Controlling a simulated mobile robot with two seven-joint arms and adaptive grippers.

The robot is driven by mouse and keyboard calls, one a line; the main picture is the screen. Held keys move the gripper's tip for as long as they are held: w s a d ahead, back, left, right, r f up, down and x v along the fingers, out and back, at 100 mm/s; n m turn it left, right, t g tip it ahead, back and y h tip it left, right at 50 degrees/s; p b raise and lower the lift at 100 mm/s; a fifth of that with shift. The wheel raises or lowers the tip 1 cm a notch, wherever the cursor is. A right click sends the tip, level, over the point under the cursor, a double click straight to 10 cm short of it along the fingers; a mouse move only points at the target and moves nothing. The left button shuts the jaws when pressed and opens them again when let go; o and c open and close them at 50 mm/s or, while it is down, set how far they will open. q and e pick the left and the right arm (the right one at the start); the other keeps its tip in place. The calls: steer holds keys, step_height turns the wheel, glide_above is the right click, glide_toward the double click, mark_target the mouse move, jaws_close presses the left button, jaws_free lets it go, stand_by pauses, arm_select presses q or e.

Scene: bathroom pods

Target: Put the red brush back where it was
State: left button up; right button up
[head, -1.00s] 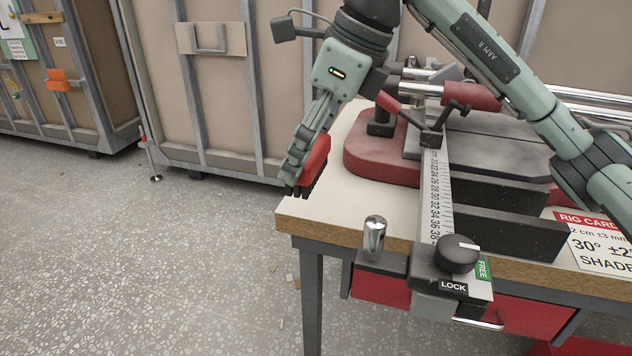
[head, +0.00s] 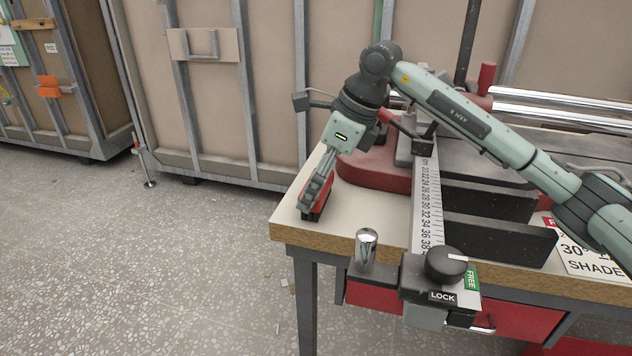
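The red brush (head: 323,199) has a red body and dark bristles facing down. My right gripper (head: 309,203), on the arm that comes in from the right, is shut on it and points down. Gripper and brush are over the left part of the pale tabletop (head: 294,226), near its left edge. The bristles are at or just above the surface; I cannot tell if they touch. The fingers hide part of the brush. My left gripper is not in view.
A machine with a red base (head: 372,172), a ruler (head: 428,200) and dark bars fills the right of the bench. A metal post (head: 366,246) and black knob (head: 446,264) stand at the front edge. Wooden crates (head: 215,100) stand behind; speckled floor lies left.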

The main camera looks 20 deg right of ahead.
steer(key=shift+f, duration=0.1)
steer(key=o, duration=1)
steer(key=shift+r, duration=0.35)
steer(key=v, duration=1.1)
steer(key=shift+s+d+r, duration=0.15)
steer(key=shift+r, duration=0.15)
